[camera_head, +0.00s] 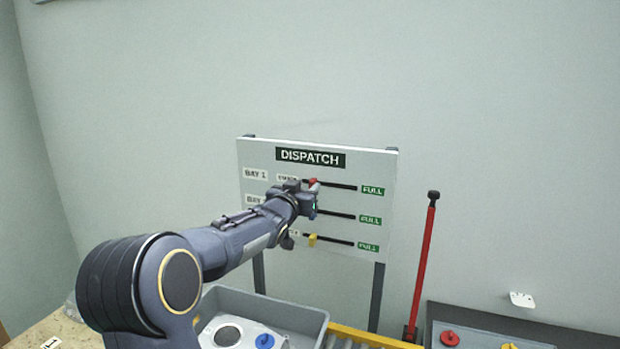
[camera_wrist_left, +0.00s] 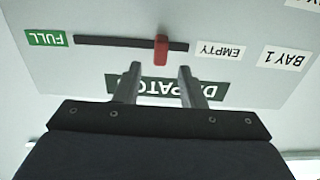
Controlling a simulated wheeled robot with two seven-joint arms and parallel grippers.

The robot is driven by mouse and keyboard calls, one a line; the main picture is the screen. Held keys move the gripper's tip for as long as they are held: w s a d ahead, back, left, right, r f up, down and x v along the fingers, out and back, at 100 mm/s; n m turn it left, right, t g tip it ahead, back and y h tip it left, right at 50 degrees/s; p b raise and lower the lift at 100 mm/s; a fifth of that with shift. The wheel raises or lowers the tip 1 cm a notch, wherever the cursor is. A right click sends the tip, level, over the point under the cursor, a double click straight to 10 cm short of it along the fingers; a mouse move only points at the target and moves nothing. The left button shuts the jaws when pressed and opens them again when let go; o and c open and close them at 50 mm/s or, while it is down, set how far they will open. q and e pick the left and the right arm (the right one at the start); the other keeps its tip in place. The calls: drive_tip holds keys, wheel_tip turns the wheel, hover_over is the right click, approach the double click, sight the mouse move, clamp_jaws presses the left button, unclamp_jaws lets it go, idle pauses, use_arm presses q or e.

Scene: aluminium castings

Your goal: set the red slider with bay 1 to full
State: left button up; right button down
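The red slider (camera_head: 314,182) is on the top track of the dispatch board (camera_head: 350,157), in the bay 1 row (camera_head: 256,174). It stands nearer the EMPTY end than the green FULL label (camera_head: 373,190). The left wrist view shows the board upside down, with the red slider (camera_wrist_left: 161,50) on its dark track. My left gripper (camera_head: 315,190) is in front of the board, close to this slider. In the left wrist view its two fingers (camera_wrist_left: 160,66) are open, with the slider between or just beyond their tips; contact is not visible. My right gripper is not in view.
Below, the board has two more tracks; a yellow slider (camera_head: 312,239) shows on the lowest. A red lever (camera_head: 424,265) stands to the right. A grey bin (camera_head: 270,308) and a panel with knobs (camera_head: 480,335) are below. The wall above is clear.

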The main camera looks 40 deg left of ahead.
sight(311, 183)
use_arm(q)
drive_tip(key=shift+p+x, duration=0.55)
drive_tip(key=shift+x, duration=1.2)
drive_tip(key=shift+c, duration=0.2)
clamp_jaws()
